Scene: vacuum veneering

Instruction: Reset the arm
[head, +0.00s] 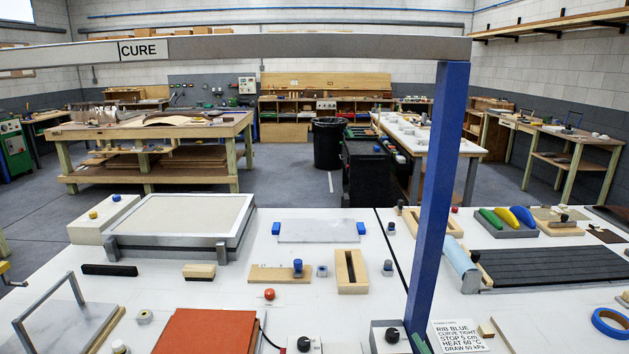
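Neither of my arms nor grippers shows in the head view. The white worktable (330,215) fills the front of the picture. A blue post (437,190) rises from it right of centre and meets a grey beam (290,47) with a CURE label (143,50). A framed flat bed (180,215) stands at the left, and a dark ribbed panel (550,266) lies at the right.
An orange-red slab (208,332), a metal-handled plate (60,325), a slotted wooden block (351,271) and a blue tape ring (611,322) lie on the table. A black bin (328,145) and wooden benches (150,131) stand behind, with grey floor between.

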